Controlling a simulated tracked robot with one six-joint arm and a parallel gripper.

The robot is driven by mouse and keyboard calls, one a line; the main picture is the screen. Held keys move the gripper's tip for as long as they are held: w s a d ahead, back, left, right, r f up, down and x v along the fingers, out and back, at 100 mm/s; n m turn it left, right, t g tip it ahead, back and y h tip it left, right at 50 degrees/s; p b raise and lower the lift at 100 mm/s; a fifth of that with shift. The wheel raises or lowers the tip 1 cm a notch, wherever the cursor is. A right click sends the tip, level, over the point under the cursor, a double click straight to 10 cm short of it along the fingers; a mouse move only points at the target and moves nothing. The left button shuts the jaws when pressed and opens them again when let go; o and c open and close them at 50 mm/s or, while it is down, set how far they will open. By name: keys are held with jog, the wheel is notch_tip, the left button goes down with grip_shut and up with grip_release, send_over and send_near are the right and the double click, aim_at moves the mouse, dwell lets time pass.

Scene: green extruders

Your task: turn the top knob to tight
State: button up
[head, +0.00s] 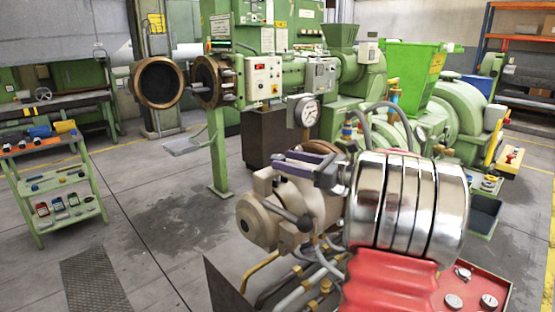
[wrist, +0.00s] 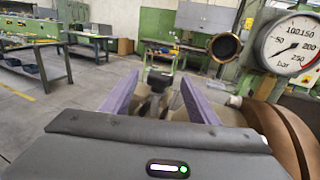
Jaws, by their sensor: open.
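My gripper (head: 290,164) is open, its purple-grey fingers pointing left over the beige valve body (head: 265,205) in the head view. In the wrist view my gripper (wrist: 160,80) has one finger on each side of a dark knob-like piece (wrist: 158,80). That piece stands between or just beyond the fingertips; I cannot tell whether they touch it. It looks like the top knob, but its turn position cannot be read. In the head view my gripper hides the top of the body.
A pressure gauge (head: 308,112) stands close behind my gripper and at upper right in the wrist view (wrist: 290,45). A brown disc (wrist: 278,130) is close on the right there. Pipes (head: 300,290) run below. A green tool trolley (head: 60,190) stands left; the floor (head: 160,220) between is clear.

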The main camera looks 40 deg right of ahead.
aim_at(278, 157)
jog(key=shift+x, duration=1.95)
jog(key=c, duration=1)
jog(key=shift+c, duration=0.2)
jog(key=shift+a+m+h, duration=0.1)
jog(key=shift+m+h, duration=0.2)
jog(key=shift+h, duration=0.1)
jog(key=shift+m+t+h, duration=0.5)
jog(key=shift+m+h, duration=1.2)
jog(key=shift+h, duration=1)
jog(key=shift+m+g+h, duration=0.3)
jog(key=shift+m+h, duration=1.2)
jog(key=shift+h, duration=0.8)
jog(key=shift+m+g+h, duration=0.7)
jog(key=shift+m+h, duration=0.4)
jog(key=shift+h, duration=0.5)
